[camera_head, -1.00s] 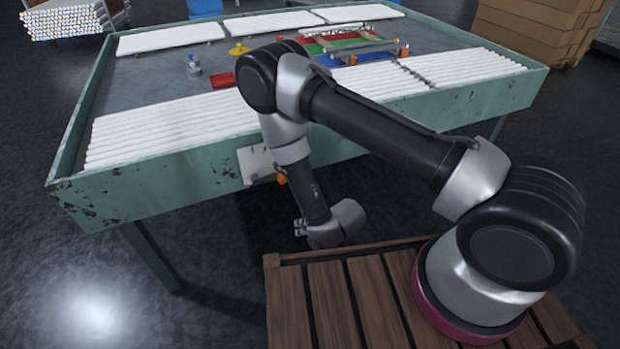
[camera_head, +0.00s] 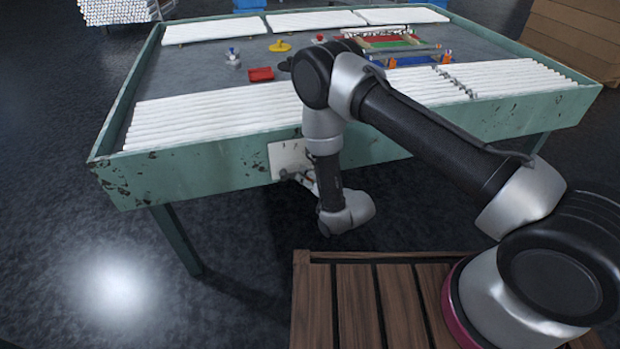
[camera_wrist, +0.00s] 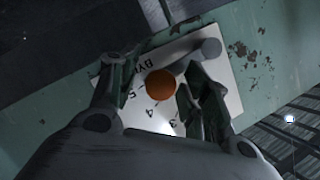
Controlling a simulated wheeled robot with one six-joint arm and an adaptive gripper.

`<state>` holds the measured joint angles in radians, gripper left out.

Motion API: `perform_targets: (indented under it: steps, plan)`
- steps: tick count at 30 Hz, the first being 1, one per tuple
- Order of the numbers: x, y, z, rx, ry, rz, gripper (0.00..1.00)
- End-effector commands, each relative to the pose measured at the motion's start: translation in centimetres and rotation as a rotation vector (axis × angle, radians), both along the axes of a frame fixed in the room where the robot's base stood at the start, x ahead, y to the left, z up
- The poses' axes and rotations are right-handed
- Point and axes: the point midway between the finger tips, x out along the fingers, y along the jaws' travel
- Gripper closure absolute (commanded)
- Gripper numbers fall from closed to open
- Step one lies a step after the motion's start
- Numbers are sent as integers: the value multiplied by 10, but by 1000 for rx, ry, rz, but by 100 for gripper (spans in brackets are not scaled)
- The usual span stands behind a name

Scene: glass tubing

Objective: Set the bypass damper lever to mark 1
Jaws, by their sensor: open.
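The bypass plate (camera_head: 288,157) is a pale panel on the table's green front side. In the wrist view the plate (camera_wrist: 232,95) carries printed lettering starting "BY" and number marks, among them 5 and 4. The lever's orange ball knob (camera_wrist: 160,84) stands in front of the plate near those marks. A grey hub (camera_wrist: 205,48) lies up and right of it. Which mark the lever points to is hard to tell. My gripper (camera_wrist: 152,78) is open, with one finger on each side of the knob; contact cannot be told. In the head view my gripper (camera_head: 300,180) is just below the plate.
The green table (camera_head: 210,178) holds rows of white tubes (camera_head: 215,115) along its front. A red tray (camera_head: 261,74) and a yellow piece (camera_head: 279,46) lie on top. A wooden slatted platform (camera_head: 365,300) is in front. Dark floor is free at left.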

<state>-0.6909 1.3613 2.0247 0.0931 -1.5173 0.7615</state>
Motion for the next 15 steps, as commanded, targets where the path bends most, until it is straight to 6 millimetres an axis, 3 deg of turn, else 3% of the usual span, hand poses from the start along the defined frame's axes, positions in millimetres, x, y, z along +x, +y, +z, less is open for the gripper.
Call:
perform_targets:
  steps: [7, 15]
  plan:
    - [1, 1, 0, -1, -1, 0, 53]
    - [1, 1, 0, -1, 0, 1, 100]
